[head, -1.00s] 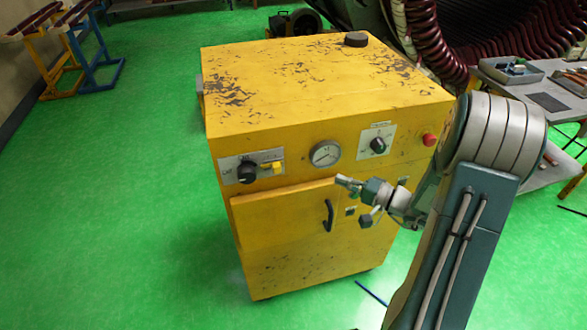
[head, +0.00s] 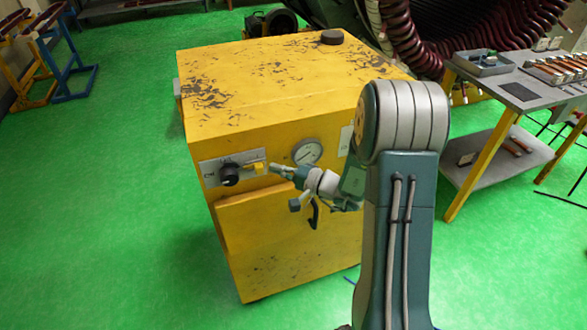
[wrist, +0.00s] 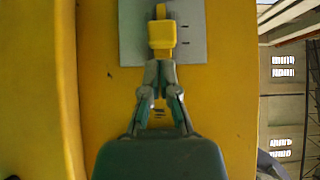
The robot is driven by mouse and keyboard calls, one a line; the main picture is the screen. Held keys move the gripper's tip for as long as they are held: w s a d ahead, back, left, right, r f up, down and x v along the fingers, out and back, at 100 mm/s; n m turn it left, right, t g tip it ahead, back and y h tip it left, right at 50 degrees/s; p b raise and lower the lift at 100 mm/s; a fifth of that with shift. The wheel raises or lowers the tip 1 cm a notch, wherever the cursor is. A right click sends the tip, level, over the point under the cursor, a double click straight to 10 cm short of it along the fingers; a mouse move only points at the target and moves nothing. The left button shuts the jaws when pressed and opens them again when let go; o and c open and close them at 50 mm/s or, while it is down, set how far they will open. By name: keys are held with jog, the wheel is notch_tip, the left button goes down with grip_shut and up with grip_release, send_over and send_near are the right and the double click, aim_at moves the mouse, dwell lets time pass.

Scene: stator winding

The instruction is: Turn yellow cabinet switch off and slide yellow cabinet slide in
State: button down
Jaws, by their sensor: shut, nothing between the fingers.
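The yellow cabinet (head: 250,120) stands in the middle of the head view. On its front, a grey plate (head: 211,177) carries a black rotary switch (head: 230,174) and, to its right, a small yellow slide (head: 257,169). My gripper (head: 276,169) is shut and empty just right of the slide. In the wrist view, the shut fingertips (wrist: 160,65) are right at the near edge of the yellow slide (wrist: 162,35); I cannot tell whether they touch. The grey plate (wrist: 192,48) shows behind the slide there. The black switch is out of the wrist view.
A round gauge (head: 307,152) is right of the slide. The black door handle (head: 314,212) is partly behind my gripper. My arm hides the cabinet's right front. A workbench (head: 520,92) stands at the right, blue and yellow stands (head: 75,60) at the left. Green floor is clear on the left.

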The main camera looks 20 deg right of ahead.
aim_at(263, 172)
jog(key=shift+a, duration=0.5)
jog(key=shift+a, duration=1.05)
jog(key=shift+d, duration=0.15)
